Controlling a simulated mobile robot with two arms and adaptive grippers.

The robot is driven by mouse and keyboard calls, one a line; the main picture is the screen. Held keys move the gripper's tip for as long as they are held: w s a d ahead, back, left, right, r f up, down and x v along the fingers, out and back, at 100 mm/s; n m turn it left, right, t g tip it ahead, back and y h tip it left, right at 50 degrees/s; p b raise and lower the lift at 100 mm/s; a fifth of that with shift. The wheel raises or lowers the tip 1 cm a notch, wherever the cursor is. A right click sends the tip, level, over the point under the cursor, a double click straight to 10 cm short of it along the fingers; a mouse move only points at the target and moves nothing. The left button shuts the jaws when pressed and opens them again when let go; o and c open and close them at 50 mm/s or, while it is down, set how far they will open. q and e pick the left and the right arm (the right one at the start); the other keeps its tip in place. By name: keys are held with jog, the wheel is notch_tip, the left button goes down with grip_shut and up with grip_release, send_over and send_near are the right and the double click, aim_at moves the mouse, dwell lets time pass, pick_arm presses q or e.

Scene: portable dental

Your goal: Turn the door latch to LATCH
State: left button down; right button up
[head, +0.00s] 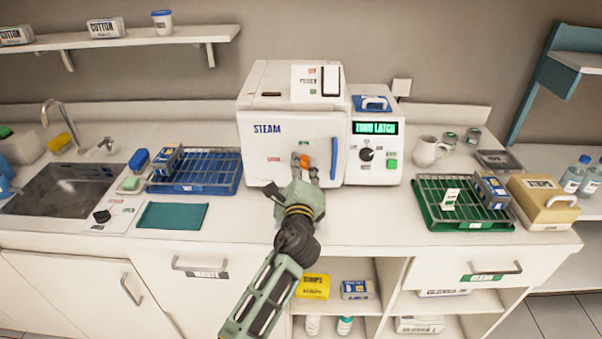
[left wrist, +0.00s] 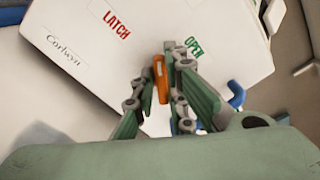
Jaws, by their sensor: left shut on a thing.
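The steam sterilizer (head: 265,150) stands on the counter with its white door closed. Its small screen (head: 376,128) reads "TURN LATCH". The orange door latch (head: 301,161) is at the middle of the door front. My left gripper (head: 303,172) is at the door, shut on the latch. In the left wrist view the latch (left wrist: 160,82) is between the fingers of my left gripper (left wrist: 162,85). The red LATCH label (left wrist: 117,24) is left of it and the green OPEN label (left wrist: 193,45) is right of it. The fingers hide part of the latch. My right gripper is not in view.
A blue door handle (head: 334,158) is just right of my gripper. A blue rack (head: 215,172) stands to the left and a green rack (head: 470,203) to the right. The counter in front of the sterilizer is clear.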

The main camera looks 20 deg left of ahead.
pick_arm(q)
jog(key=n, duration=0.1)
jog(key=n+b, duration=0.1)
jog(key=n, duration=0.1)
jog(key=n+b, duration=0.1)
jog(key=shift+r, duration=0.25)
jog(key=shift+n+b, duration=0.45)
jog(key=shift+n, duration=0.85)
jog(key=shift+r, duration=0.1)
jog(key=c, duration=1.9)
grip_release()
jog(key=shift+o, duration=0.4)
jog(key=shift+f, duration=0.25)
jog(key=shift+s+f, duration=0.15)
jog(key=shift+s, duration=0.05)
jog(key=v, duration=0.7)
jog(key=shift+d, duration=0.1)
